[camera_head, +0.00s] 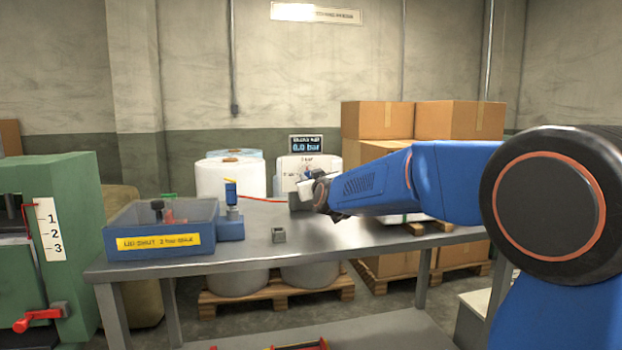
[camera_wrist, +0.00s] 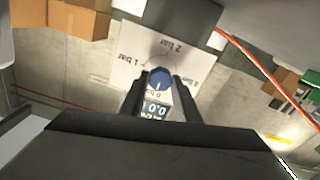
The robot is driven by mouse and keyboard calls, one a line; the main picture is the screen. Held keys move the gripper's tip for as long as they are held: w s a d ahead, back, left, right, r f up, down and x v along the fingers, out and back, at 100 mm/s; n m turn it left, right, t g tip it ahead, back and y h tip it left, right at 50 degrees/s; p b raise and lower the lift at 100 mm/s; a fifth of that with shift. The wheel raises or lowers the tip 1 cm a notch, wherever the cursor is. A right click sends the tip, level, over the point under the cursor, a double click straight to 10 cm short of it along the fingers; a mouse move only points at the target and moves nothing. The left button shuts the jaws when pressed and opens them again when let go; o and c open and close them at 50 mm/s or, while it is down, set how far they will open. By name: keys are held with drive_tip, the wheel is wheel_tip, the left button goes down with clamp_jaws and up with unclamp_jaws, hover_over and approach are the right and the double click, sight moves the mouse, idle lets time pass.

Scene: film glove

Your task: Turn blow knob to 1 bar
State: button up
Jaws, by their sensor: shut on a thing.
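The blow knob (camera_wrist: 158,79) is blue and round, and it sits between the fingertips of my gripper (camera_wrist: 160,84) in the wrist view. My gripper is shut on it. A pale mark on the knob points down toward the 0 side of the dial. The white dial plate (camera_wrist: 130,72) carries 1 bar at left, 2 bar at top and 3 bar at right. In the head view the display (camera_head: 306,145) above the white blow unit (camera_head: 300,165) reads 0.0 bar. My arm hides the knob there.
The blow unit stands at the back of the grey table (camera_head: 262,250). Cardboard boxes (camera_head: 430,120) are stacked behind my arm. A red hose (camera_wrist: 262,65) runs nearby.

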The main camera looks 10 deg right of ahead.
drive_tip(key=shift+m, duration=0.3)
drive_tip(key=m, duration=0.3)
drive_tip(key=shift+m, duration=0.4)
drive_tip(key=shift+d+f+m, duration=0.1)
drive_tip(key=shift+d+m, duration=0.05)
drive_tip(key=shift+m, duration=6.35)
drive_tip(key=o, duration=1)
drive_tip(key=shift+o, duration=0.2)
